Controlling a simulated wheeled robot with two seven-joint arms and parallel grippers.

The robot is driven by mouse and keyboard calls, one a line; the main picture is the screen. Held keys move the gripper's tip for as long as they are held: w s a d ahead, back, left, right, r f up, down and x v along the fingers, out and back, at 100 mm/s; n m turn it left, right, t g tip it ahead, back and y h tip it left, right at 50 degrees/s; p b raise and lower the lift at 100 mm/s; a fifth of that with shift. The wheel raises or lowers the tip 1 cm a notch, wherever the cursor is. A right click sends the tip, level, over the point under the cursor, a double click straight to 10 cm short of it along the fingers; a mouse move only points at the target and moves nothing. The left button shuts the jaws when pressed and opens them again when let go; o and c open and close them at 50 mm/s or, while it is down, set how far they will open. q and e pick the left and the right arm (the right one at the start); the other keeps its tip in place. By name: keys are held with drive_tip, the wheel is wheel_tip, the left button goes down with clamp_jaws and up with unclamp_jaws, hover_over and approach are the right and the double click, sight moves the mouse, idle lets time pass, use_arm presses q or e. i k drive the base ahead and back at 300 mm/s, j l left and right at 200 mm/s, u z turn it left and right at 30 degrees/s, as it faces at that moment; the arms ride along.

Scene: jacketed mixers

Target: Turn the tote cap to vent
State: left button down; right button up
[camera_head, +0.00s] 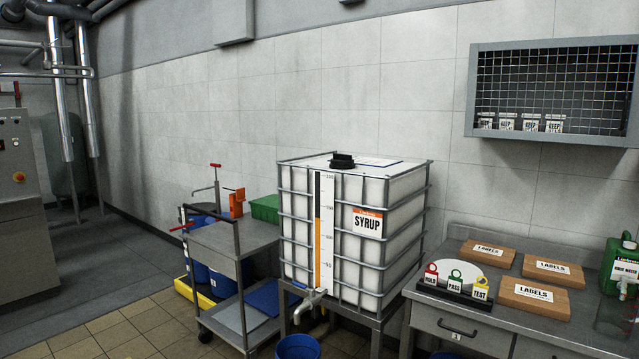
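The tote (300,216) is a white, caged container with a "SYRUP" label, standing on a metal frame in the middle of the view. Its cap (342,161) is black, with a raised grip, and sits on the top face near the front edge. I cannot tell its vent position from here. A level scale runs down the front, and a tap (309,299) sticks out at the bottom. Neither of my grippers shows in the head view.
A grey cart (232,239) stands left of the tote. A workbench (450,260) on the right holds several "LABELS" boxes, a tag stand (455,285) and a green jug (619,266). A blue bucket (298,347) sits below the tap. The floor at left is clear.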

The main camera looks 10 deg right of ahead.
sight(341, 160)
drive_tip(key=i+z, duration=0.15)
drive_tip(key=z, duration=0.2)
drive_tip(key=i+j+z, duration=0.15)
drive_tip(key=z, duration=0.2)
drive_tip(key=i+j+z, duration=0.1)
drive_tip(key=z, duration=0.25)
